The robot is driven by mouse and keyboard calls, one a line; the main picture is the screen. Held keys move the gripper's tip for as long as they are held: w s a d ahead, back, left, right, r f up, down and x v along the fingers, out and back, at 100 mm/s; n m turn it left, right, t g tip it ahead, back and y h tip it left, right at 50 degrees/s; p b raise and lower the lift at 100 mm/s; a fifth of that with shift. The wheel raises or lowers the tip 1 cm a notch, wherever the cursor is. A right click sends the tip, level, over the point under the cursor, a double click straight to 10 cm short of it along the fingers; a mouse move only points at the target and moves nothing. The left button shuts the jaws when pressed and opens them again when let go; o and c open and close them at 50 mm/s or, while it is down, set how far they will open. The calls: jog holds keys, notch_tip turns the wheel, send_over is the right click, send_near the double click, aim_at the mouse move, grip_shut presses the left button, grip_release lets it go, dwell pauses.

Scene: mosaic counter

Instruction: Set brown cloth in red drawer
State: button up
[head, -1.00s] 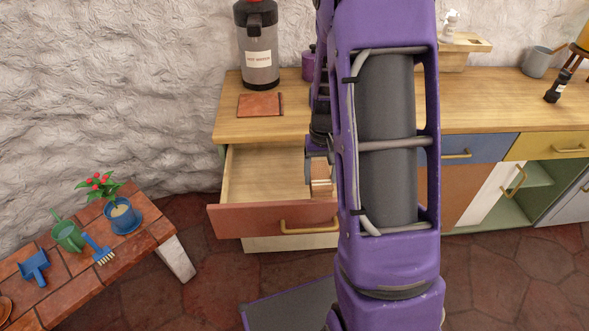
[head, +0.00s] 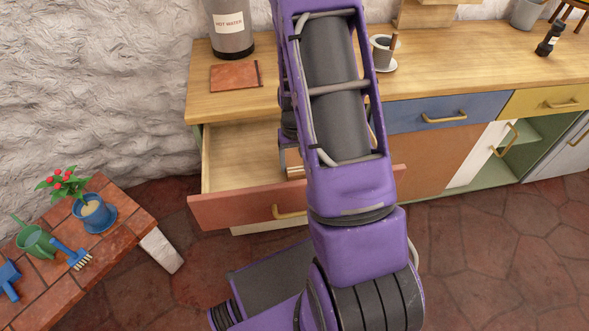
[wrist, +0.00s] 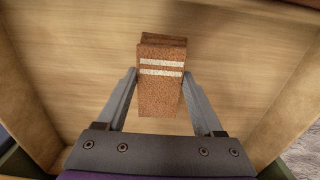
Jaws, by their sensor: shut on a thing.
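The brown cloth (wrist: 162,85), folded and with two white stripes, is between the fingers of my gripper (wrist: 160,80) in the wrist view. My gripper is shut on it. The wooden floor of the red drawer (wrist: 80,65) lies beneath the cloth, with side walls at left and right. Whether the cloth touches the floor, I cannot tell. In the head view the red drawer (head: 240,209) is pulled open, and a small edge of the cloth (head: 294,172) shows inside it. My arm hides the fingers and the drawer's right part there.
On the wooden counter (head: 440,78) above stand a hot water dispenser (head: 230,28), a flat reddish-brown square (head: 235,76) and a cup on a saucer (head: 383,55). A low brick bench (head: 90,240) with a potted plant (head: 92,208) stands at left. A blue drawer (head: 440,113) is closed.

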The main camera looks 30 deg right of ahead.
aim_at(295, 165)
jog(key=shift+f, duration=1.65)
jog(key=shift+f+b, duration=0.25)
jog(key=shift+b, duration=0.15)
jog(key=o, duration=1.5)
jog(key=shift+r, duration=0.1)
jog(key=shift+c, duration=0.2)
notch_tip(295, 165, up, 12)
jog(key=shift+r+p, duration=0.2)
jog(key=shift+p, duration=0.75)
